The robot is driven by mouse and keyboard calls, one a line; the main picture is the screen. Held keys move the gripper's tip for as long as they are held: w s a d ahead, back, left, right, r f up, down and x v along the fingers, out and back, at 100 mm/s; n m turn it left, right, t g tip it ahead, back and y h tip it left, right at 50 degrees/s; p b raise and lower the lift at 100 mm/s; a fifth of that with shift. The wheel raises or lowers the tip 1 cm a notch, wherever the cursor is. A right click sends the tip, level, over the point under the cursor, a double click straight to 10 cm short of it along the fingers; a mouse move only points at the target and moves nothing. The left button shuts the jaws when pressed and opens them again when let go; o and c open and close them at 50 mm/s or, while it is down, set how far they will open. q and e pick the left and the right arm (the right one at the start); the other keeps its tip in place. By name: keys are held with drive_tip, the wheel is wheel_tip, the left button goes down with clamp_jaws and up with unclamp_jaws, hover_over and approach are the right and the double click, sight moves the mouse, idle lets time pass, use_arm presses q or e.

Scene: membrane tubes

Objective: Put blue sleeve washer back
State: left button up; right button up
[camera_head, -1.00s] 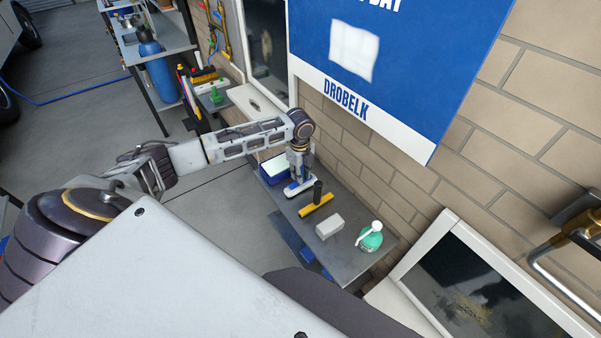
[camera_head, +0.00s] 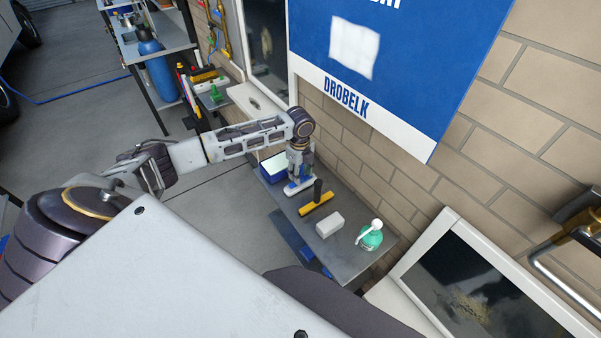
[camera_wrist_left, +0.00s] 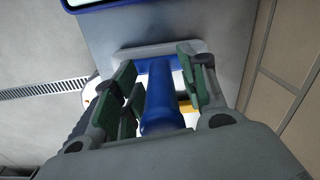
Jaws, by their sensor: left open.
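The blue sleeve washer (camera_head: 293,187) has a white and blue head that rests on the grey table. In the left wrist view its blue handle (camera_wrist_left: 160,104) stands between the green-padded fingers. My left gripper (camera_head: 298,170) is over the washer, pointing down. In the left wrist view the left gripper (camera_wrist_left: 160,90) is open, with its fingers on both sides of the handle and gaps still visible. My right gripper is not in view.
A yellow squeegee with a dark handle (camera_head: 318,204), a pale block (camera_head: 329,224) and a green spray bottle (camera_head: 371,236) stand on the table (camera_head: 345,264). A blue container (camera_head: 271,168) sits at the table's far end. A brick wall runs along the right.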

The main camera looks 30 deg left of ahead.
use_arm(q)
drive_tip(key=shift+f+b, duration=0.2)
drive_tip(key=shift+b, duration=0.35)
drive_tip(key=r, duration=1.4)
drive_tip(key=shift+s+a+b, duration=0.15)
drive_tip(key=shift+a+b, duration=0.2)
drive_tip(key=shift+b, duration=0.05)
